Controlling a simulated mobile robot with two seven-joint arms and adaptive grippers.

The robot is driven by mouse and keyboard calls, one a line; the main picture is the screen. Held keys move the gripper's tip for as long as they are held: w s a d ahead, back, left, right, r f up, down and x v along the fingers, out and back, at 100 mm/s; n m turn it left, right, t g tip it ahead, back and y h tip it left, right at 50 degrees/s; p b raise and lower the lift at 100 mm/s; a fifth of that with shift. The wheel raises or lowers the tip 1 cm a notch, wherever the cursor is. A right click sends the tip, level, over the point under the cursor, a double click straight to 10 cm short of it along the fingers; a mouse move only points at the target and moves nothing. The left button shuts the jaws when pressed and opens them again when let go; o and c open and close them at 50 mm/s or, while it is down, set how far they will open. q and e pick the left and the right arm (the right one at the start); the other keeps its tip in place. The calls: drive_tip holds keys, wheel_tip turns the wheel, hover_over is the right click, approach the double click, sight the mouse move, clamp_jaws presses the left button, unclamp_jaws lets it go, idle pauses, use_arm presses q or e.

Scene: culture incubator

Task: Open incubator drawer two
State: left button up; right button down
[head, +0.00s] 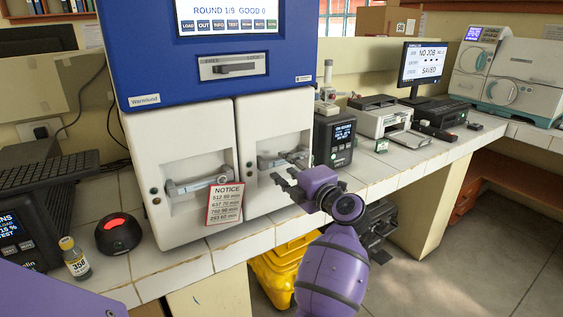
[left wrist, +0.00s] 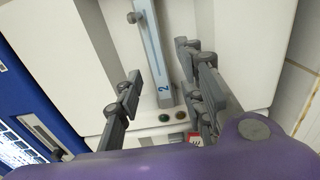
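The incubator (head: 200,55) has a blue top and two white drawer fronts side by side. The right drawer front (head: 270,125) has a horizontal bar handle (head: 268,161). In the left wrist view, the handle (left wrist: 155,50) is marked "2" and lies between the fingers. My purple left gripper (head: 284,172) is open in front of the right drawer, its fingers spread on either side of the bar with gaps visible. It also shows in the left wrist view (left wrist: 158,62). The drawer looks shut. My right gripper is not in view.
The left drawer front (head: 180,150) has its own handle, with a notice card (head: 225,203) beside it. A black device with a red light (head: 118,233) and a small bottle (head: 75,258) stand at left. A dark box with a display (head: 335,140) stands close right of the incubator.

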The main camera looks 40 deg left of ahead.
sight(281, 162)
use_arm(q)
drive_tip(key=shift+x, duration=1.65)
drive_tip(key=shift+d, duration=0.1)
drive_tip(key=shift+c, duration=0.5)
clamp_jaws()
